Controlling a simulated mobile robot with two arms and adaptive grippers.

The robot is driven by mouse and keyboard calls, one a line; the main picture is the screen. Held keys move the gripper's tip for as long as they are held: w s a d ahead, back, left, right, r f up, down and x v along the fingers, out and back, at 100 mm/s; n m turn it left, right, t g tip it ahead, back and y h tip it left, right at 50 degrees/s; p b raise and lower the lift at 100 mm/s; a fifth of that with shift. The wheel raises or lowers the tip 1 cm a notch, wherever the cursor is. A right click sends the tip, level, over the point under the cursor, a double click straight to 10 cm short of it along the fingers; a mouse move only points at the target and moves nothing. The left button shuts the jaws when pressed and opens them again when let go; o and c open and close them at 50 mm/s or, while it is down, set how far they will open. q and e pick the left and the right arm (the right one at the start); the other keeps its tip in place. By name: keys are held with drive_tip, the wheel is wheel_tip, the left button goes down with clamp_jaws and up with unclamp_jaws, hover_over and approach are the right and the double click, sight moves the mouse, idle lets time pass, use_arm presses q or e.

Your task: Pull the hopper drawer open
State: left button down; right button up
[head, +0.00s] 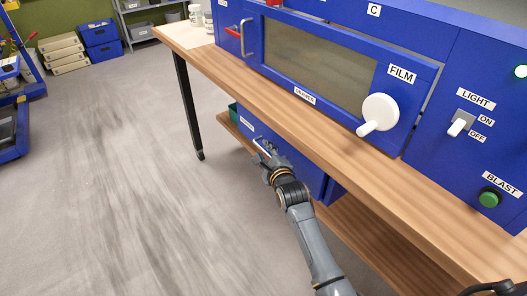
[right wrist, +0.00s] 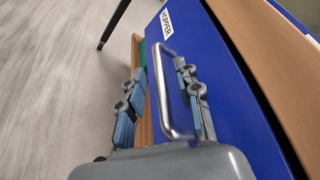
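The hopper drawer (head: 288,158) is a blue front under the wooden bench, with a white label; its front also shows in the right wrist view (right wrist: 240,110), label reading HOPPER. No open gap shows around it. Its metal handle (right wrist: 164,95) is a bar standing off the front; part of it shows in the head view (head: 261,147). My right gripper (head: 266,154) is at the handle. In the right wrist view its fingers (right wrist: 160,100) are apart, one on each side of the bar, the right one between bar and drawer front. Contact cannot be told.
The wooden bench top (head: 230,80) overhangs the drawer, with a lower shelf (head: 365,240) beneath. A blue cabinet with a FILM window, a white knob (head: 379,113), a light switch (head: 459,125) and a green button (head: 489,199) stands on top. The floor (head: 110,180) to the left is clear.

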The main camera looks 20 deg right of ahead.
drive_tip(key=shift+w+f, duration=0.15)
drive_tip(key=shift+w, duration=0.5)
clamp_jaws()
